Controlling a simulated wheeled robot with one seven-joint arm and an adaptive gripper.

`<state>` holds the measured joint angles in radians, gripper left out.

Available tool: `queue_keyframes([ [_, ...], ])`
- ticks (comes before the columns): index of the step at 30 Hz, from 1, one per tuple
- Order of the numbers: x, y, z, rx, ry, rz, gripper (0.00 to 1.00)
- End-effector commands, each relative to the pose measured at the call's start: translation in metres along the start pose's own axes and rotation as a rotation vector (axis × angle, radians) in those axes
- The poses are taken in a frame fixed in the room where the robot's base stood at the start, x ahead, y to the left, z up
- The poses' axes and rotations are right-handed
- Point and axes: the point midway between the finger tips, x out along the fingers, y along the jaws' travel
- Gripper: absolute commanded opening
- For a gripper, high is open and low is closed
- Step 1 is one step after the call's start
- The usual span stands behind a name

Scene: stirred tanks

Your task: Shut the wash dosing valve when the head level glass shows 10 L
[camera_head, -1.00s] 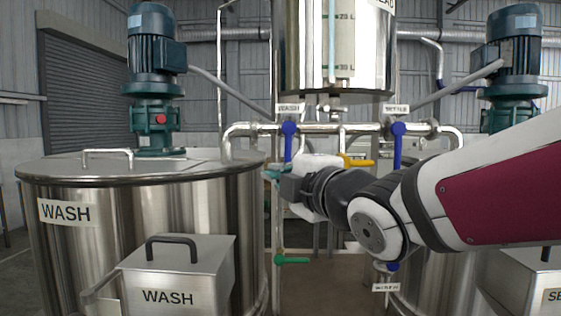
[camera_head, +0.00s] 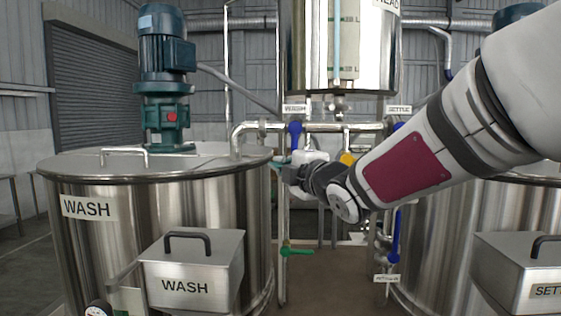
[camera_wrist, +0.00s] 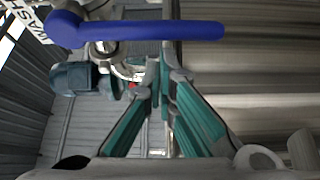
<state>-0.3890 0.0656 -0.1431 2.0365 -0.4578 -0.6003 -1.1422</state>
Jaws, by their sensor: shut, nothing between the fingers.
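The wash dosing valve's blue handle (camera_head: 295,134) hangs straight down under the WASH tag (camera_head: 294,109). It crosses the top of the wrist view (camera_wrist: 150,30). The head tank (camera_head: 375,60) has a level glass (camera_head: 336,45) with pale blue in the part that shows. The top of the glass is cut off by the frame, and its scale figures are too blurred to read. My gripper (camera_head: 280,170) is just below and left of the blue handle in the head view. In the wrist view its teal fingers (camera_wrist: 165,75) are shut and empty, clear of the handle.
The WASH tank (camera_head: 150,215) stands left, with a lidded WASH box (camera_head: 195,265) in front. A SETTLE valve's blue handle (camera_head: 396,127) is partly behind my arm. A yellow handle (camera_head: 347,158) and a green handle (camera_head: 298,251) are near the pipes. A second tank (camera_head: 440,250) stands right.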

Motion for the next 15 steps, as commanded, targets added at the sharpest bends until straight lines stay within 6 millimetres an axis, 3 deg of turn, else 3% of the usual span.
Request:
queue_keyframes([
  [15,-0.0013,-0.0008,0.0078,0.001,-0.002,0.002,0.0],
])
